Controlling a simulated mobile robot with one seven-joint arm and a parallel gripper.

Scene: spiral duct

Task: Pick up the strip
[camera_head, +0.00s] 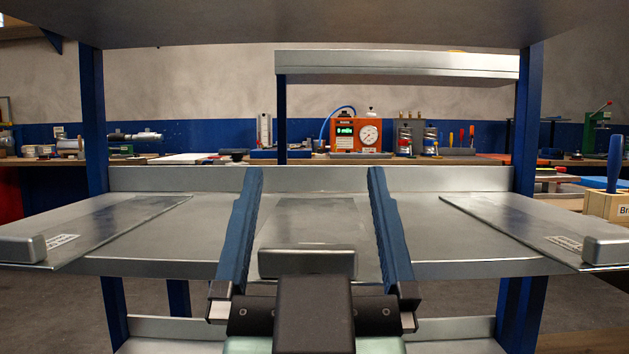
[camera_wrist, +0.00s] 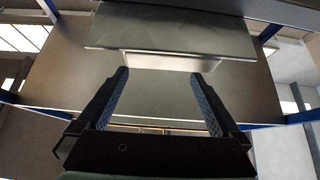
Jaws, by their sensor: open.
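Three flat grey metal strips lie on the shelf, each with a raised block at its front end. The middle strip (camera_head: 318,218) lies between my fingers as seen in the head view, and its block (camera_head: 306,263) is partly hidden by my wrist. My gripper (camera_head: 314,173) is open, with one blue finger on each side of the block in the picture. It also shows in the wrist view (camera_wrist: 160,73), with nothing between the fingers.
The left strip (camera_head: 110,225) and right strip (camera_head: 525,228) overhang the shelf's front edge. The metal shelf (camera_head: 215,235) has blue posts (camera_head: 92,120) at both sides and an upper board (camera_head: 300,25) above. A workbench with tools and an orange gauge (camera_head: 361,134) stands behind.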

